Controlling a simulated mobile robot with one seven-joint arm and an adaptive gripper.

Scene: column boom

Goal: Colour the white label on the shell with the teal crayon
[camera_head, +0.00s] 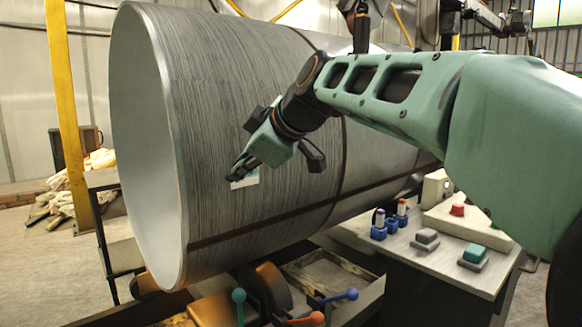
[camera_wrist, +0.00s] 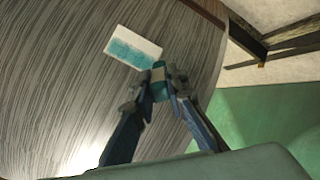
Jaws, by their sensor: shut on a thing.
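The shell (camera_head: 220,90) is a large grey, streaked cylinder lying on its side. Its white label (camera_head: 250,181) shows on the near curved face, partly hidden by my gripper (camera_head: 240,170). In the wrist view the label (camera_wrist: 150,49) is tilted, with teal scribble over much of its lower and middle part and white along its upper and right edges. My gripper (camera_wrist: 159,88) is shut on the teal crayon (camera_wrist: 159,75), just below the label's lower right corner. I cannot tell whether the crayon's tip touches the surface.
A side table (camera_head: 360,238) at right carries two crayons or markers in blue holders (camera_head: 379,231), a red button (camera_head: 457,209) and a teal block (camera_head: 474,253). Levers with coloured knobs (camera_head: 238,295) stand below the shell. A dark band (camera_head: 260,228) runs along the shell. A yellow post (camera_head: 65,100) stands at left.

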